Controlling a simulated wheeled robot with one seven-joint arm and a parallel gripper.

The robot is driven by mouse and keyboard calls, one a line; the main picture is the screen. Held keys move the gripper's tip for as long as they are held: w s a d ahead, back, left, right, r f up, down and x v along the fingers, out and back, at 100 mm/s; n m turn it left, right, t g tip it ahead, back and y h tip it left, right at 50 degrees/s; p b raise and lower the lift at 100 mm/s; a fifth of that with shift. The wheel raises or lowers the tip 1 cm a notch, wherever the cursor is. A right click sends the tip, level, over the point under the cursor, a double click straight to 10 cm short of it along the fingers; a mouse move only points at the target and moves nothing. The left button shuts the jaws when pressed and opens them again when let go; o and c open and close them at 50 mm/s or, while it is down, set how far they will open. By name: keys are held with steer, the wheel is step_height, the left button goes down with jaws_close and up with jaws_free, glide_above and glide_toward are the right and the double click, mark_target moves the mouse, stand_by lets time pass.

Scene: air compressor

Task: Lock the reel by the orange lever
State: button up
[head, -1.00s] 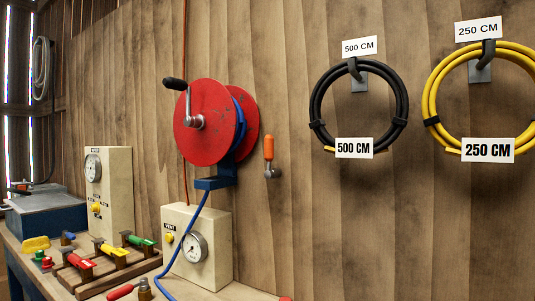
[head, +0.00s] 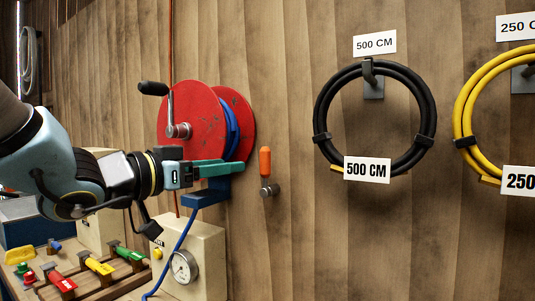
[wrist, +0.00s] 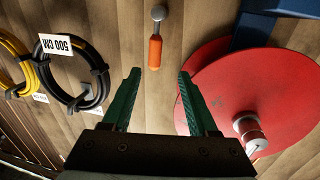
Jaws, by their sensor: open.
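The orange lever (head: 265,162) is upright on the wooden wall, its orange grip above a dark metal pivot (head: 269,190), just right of the reel. The red reel (head: 190,118) carries blue hose and has a black-handled crank. My gripper (head: 242,166) has teal fingers and reaches in from the left, in front of the reel's lower part, apart from the lever. In the wrist view the open, empty fingers (wrist: 159,74) point toward the orange grip (wrist: 155,52), which appears in line with the gap between the fingertips. The reel (wrist: 250,95) is on the right there.
A black hose coil (head: 320,120) and a yellow hose coil (head: 463,125) hang on the wall to the right. A gauge box (head: 205,250) stands below the reel. Several coloured-handled valves (head: 100,266) lie on the bench. The wall between lever and black coil is clear.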

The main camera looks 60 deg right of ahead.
mark_target(261, 159)
steer(key=d+p, duration=0.1)
steer(key=d, duration=0.2)
steer(key=s+d+p, duration=0.1)
steer(key=d, duration=0.2)
steer(key=s+d+p, duration=0.1)
steer(key=d, duration=0.2)
steer(key=shift+s+d+r, duration=0.25)
steer(key=shift+r, duration=0.05)
steer(key=shift+s+d+f, duration=0.1)
steer(key=shift+d, duration=0.55)
steer(key=shift+c, duration=0.2)
jaws_close()
